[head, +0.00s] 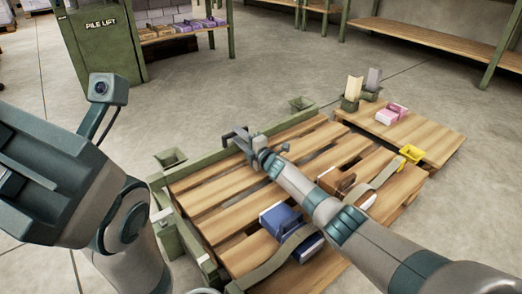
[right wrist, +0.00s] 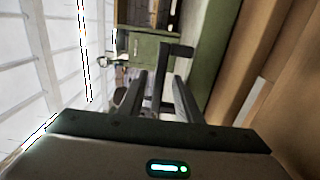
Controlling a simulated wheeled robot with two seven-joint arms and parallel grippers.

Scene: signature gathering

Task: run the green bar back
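The green bar (head: 206,160) lies along the far left edge of the wooden pallet (head: 215,190), with a dark upright handle that also shows in the right wrist view (right wrist: 160,72). My right gripper (head: 246,143) is at this handle, its arm reaching across the pallet from the lower right. In the right wrist view its two fingers (right wrist: 160,98) stand apart, one on each side of the handle, with gaps showing; I cannot tell whether they touch it. My left arm and wrist fill the left of the head view; the left fingers cannot be made out.
On the pallet lie a blue bundle (head: 281,221), a brown box (head: 338,180) and an olive strap (head: 370,185). Green cups (head: 170,157) stand by the bar. A smaller board (head: 430,138) holds a pink item (head: 391,112) and a yellow piece (head: 411,154).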

